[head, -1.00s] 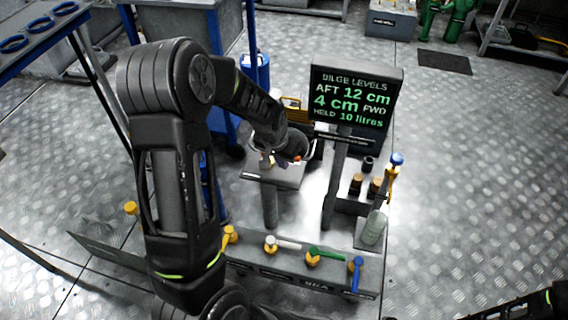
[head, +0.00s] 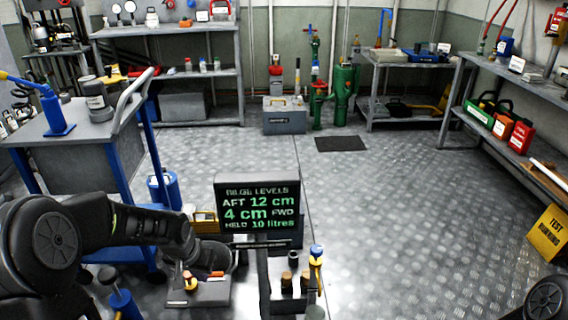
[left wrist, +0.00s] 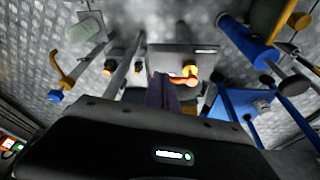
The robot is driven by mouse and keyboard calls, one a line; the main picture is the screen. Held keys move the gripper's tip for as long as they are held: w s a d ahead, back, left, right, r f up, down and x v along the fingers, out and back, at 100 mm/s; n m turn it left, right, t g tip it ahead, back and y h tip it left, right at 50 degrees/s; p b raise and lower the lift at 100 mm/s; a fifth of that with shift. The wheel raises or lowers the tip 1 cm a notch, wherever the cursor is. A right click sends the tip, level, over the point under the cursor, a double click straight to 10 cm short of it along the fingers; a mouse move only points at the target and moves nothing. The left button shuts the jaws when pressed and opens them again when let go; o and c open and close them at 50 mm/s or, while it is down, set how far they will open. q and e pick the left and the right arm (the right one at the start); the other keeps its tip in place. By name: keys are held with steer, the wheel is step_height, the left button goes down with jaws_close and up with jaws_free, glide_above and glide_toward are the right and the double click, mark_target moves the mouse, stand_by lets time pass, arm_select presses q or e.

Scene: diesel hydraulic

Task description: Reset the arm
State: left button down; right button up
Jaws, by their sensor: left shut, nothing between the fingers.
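The stand also shows in the head view (head: 208,294), close to the gripper. Of my right arm only a dark rounded part shows at the bottom right; its gripper is out of view.
A grey trolley (head: 75,140) with blue legs stands close on the left, a blue cylinder (head: 164,190) beside it. Shelves line the back and right walls. A yellow "test running" sign (head: 548,233) stands at right. The middle floor is open.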

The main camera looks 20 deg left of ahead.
arm_select(q)
steer(key=d+f+t+h, duration=0.2)
steer(key=d+f, duration=0.8)
steer(key=d, duration=0.4)
steer(key=s+d+f+g+h, duration=0.1)
steer(key=s+d+f+g, duration=0.1)
steer(key=s+d+f, duration=0.4)
steer(key=s+d+f+g+h, duration=0.15)
steer(key=s+d, duration=0.25)
steer(key=s, duration=0.4)
steer(key=s+d+f+g, duration=0.1)
steer(key=s+d+f, duration=0.4)
steer(key=s, duration=0.2)
step_height(320, 180, up, 20)
steer(key=p, duration=1.9)
steer(key=shift+a+f+n, duration=0.2)
steer(key=shift+a+n, duration=0.05)
steer(key=shift+n, duration=0.15)
